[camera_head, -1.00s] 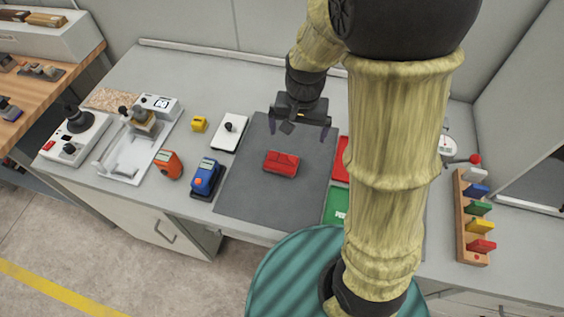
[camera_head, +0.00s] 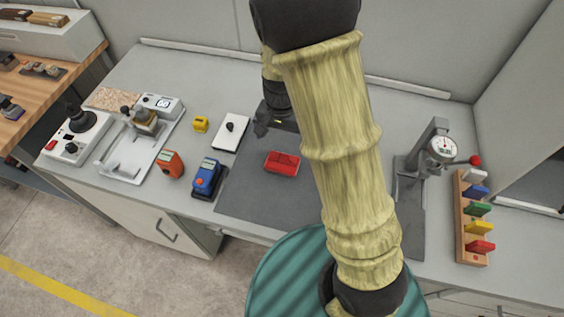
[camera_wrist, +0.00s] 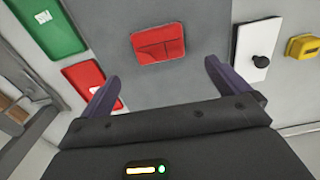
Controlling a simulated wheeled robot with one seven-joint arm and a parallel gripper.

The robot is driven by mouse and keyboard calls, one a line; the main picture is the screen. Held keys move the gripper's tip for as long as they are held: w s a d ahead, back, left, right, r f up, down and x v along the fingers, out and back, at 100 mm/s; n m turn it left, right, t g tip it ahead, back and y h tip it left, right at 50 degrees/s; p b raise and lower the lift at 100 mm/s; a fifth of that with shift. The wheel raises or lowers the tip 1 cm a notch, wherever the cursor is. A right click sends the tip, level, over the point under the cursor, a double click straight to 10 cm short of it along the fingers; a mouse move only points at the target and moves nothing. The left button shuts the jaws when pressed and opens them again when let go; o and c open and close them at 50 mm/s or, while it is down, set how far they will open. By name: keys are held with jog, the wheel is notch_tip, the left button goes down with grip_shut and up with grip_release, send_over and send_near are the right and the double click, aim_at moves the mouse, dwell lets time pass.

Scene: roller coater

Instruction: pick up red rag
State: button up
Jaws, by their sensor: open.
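The red rag (camera_head: 282,162) lies folded and flat on the dark grey mat (camera_head: 250,200) in the head view. In the wrist view the rag (camera_wrist: 158,44) sits near the top middle, beyond the fingertips and apart from them. My gripper (camera_wrist: 158,80) is open and empty, its two dark fingers spread on either side below the rag in that view. In the head view my arm hides most of the gripper, which is behind the rag on the far side of the mat.
A white plate with a black knob (camera_head: 230,131) and a yellow block (camera_head: 201,124) stand left of the mat. A blue device (camera_head: 207,178) stands at its left edge. Red (camera_wrist: 92,84) and green (camera_wrist: 47,29) trays lie beside it. A dial gauge stand (camera_head: 428,160) is at right.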

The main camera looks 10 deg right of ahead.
send_over(282, 161)
notch_tip(282, 161, down, 7)
jog(key=shift+a, duration=0.15)
jog(key=shift+p, duration=0.3)
jog(key=shift+f+p, duration=0.65)
jog(key=shift+f, duration=1.95)
jog(key=shift+c, duration=0.4)
jog(key=c, duration=0.6)
